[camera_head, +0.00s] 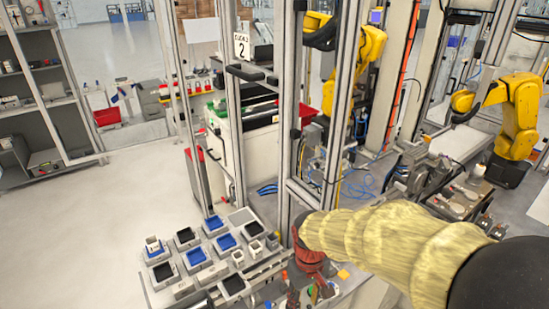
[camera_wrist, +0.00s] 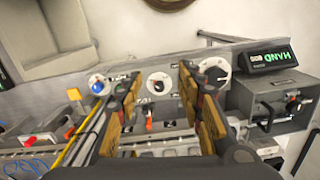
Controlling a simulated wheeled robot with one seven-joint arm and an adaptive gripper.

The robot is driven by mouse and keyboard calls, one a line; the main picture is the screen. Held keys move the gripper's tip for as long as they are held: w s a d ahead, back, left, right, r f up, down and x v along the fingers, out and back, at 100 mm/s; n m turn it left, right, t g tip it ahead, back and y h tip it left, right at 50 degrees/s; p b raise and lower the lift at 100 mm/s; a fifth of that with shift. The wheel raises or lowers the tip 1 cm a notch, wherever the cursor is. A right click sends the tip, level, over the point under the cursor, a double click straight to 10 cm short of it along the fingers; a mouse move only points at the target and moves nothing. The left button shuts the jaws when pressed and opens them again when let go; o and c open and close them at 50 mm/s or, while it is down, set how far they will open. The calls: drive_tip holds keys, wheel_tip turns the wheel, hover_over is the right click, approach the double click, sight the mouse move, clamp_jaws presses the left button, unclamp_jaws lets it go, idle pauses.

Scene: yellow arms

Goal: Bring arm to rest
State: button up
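My arm, in a pale yellow ribbed cover (camera_head: 390,240), reaches in from the lower right of the head view. Its red-brown end points down at the lower middle, above cluttered equipment; the fingers are hard to make out there. In the wrist view my gripper (camera_wrist: 160,78) has two brown and black fingers, spread wide apart with nothing held between them. Past the fingertips is a grey control panel (camera_wrist: 142,62) with knobs. I cannot tell whether the fingers touch it.
The panel carries a black-and-white dial (camera_wrist: 212,73) and a blue button (camera_wrist: 97,84). A grey box (camera_wrist: 272,104) with a green-lettered display (camera_wrist: 268,58) stands right. Blue and black trays (camera_head: 197,256) lie left of my arm. A metal post (camera_head: 342,100) rises close by. Open floor (camera_head: 75,220) lies left.

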drive_tip(key=s+d+r+m+t+b, duration=0.5)
drive_tip(key=s+d+r, duration=0.5)
drive_tip(key=s, duration=0.2)
drive_tip(key=t+b, duration=0.1)
drive_tip(key=b, duration=0.1)
drive_tip(key=shift+s+d+r+b, duration=0.2)
drive_tip(key=shift+s+d+b, duration=0.05)
drive_tip(key=shift+d+b, duration=0.15)
drive_tip(key=shift+c, duration=0.3)
drive_tip(key=shift+c, duration=0.6)
